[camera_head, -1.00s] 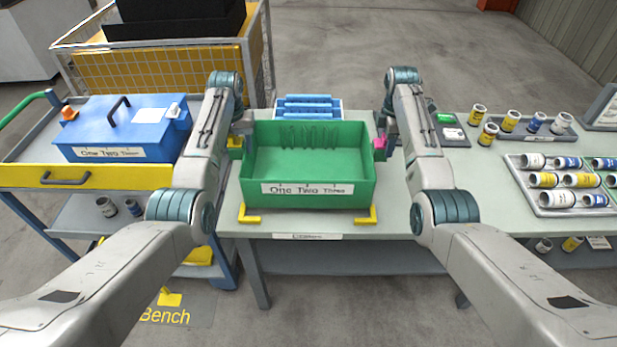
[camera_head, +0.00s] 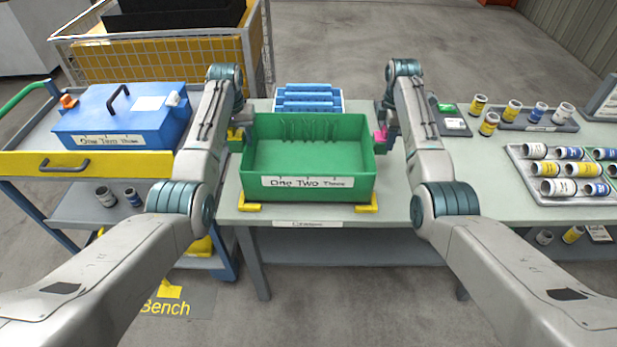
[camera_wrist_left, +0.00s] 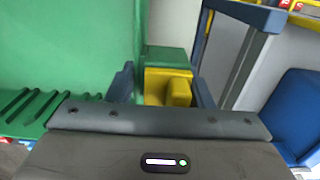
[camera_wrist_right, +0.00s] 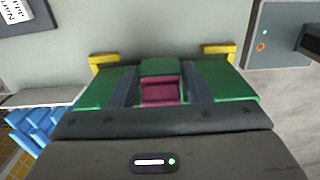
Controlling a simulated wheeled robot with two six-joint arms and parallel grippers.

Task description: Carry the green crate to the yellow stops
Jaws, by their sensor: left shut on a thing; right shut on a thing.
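The green crate (camera_head: 309,160) is upright and looks empty, over the grey-green table. Its labelled front wall is close behind two yellow stops, one at front left (camera_head: 248,206) and one at front right (camera_head: 367,203). I cannot tell whether its base touches the table. My left gripper (camera_wrist_left: 165,88) is shut on the crate's yellow handle (camera_wrist_left: 180,91). My right gripper (camera_wrist_right: 160,88) is shut on its pink handle (camera_wrist_right: 160,91). In the right wrist view, yellow stops (camera_wrist_right: 105,61) show beside both ends of the crate's side.
A blue rack (camera_head: 308,98) is behind the crate. At left, a trolley with a yellow drawer (camera_head: 85,164) carries a blue lidded box (camera_head: 122,121). At right, a tray (camera_head: 540,165) of cans lies on the table. A yellow-sided wire bin (camera_head: 165,58) stands behind.

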